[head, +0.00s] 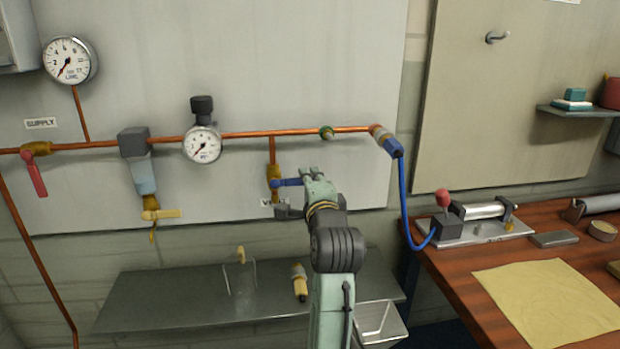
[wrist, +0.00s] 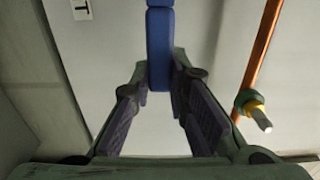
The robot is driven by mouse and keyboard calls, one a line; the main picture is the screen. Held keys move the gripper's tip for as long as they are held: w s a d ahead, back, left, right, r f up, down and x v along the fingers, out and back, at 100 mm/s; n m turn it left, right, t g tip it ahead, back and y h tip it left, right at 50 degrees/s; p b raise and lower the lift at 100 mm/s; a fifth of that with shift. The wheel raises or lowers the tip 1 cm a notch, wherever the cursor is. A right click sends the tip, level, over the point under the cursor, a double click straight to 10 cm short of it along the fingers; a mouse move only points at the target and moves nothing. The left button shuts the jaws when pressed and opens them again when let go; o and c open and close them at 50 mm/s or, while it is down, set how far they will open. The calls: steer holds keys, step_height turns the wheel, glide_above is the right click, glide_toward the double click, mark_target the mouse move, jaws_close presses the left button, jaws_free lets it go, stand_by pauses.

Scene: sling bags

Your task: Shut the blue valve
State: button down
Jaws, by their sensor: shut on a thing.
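The blue valve's handle (head: 288,183) sticks out to the right from a brass valve body (head: 273,175) on a short vertical copper branch pipe. The handle looks roughly level, crosswise to that branch. My gripper (head: 298,190) is at the handle's right end. In the wrist view, the blue handle (wrist: 160,48) comes in from the top, and its end lies between the two fingertips of my gripper (wrist: 160,78), which are shut on it. In the head view, my gripper hides the handle's tip and part of the label below.
Red (head: 36,175) and yellow (head: 162,214) handles are to the left. A grey shelf (head: 150,300) lies below.

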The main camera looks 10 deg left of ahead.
steer(key=shift+d+f, duration=0.1)
steer(key=shift+f, duration=0.05)
steer(key=c, duration=1.5)
jaws_free()
steer(key=v, duration=1.2)
